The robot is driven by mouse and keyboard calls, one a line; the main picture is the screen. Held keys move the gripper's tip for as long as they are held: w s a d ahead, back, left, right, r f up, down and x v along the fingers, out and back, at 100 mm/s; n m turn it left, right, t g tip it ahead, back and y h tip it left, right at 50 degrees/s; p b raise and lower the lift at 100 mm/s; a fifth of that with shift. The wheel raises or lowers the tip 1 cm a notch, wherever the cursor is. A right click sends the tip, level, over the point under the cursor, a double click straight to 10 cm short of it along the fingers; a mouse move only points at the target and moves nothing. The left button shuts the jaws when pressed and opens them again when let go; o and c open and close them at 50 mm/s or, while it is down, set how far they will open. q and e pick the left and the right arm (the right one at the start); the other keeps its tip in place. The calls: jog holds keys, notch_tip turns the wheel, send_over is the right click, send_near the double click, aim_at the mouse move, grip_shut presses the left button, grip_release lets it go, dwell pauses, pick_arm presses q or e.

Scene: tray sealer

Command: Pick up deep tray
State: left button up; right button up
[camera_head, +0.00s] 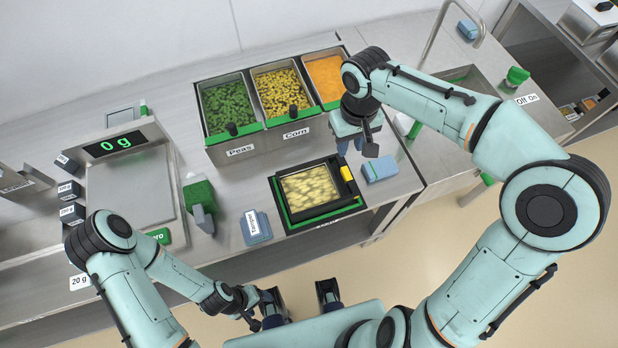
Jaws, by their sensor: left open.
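No thing in view is clearly marked as the deep tray. A tray of pale yellow pieces (311,188) sits in a black frame with green edging (287,219) at the counter's front. I cannot tell whether it is the deep one. My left gripper (300,294) is low in the picture, in front of the counter, its two dark fingers spread apart and nothing between them. My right gripper (356,140) is above the counter behind the black frame, pointing down near a small blue block (380,168). Its arm partly hides it; its jaw opening is unclear.
Three food bins, green (227,105), yellow (279,90) and orange (326,76), stand at the back. A scale (130,193) reading 0 g is at left. A green dispenser (200,200) and a labelled blue block (256,227) stand left of the frame. A sink (462,78) is right.

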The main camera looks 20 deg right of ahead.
send_over(347, 173)
notch_tip(347, 173, down, 6)
jog(key=shift+w+a+b, duration=0.1)
jog(key=shift+a+b, duration=0.05)
jog(key=shift+b, duration=0.25)
jog(key=f, duration=0.5)
jog(key=shift+d+f+b, duration=0.2)
jog(key=shift+f+b, duration=0.1)
jog(key=shift+b, duration=0.1)
pick_arm(q)
jog(key=shift+s+f, duration=0.4)
jog(key=shift+f, duration=0.45)
pick_arm(e)
grip_shut()
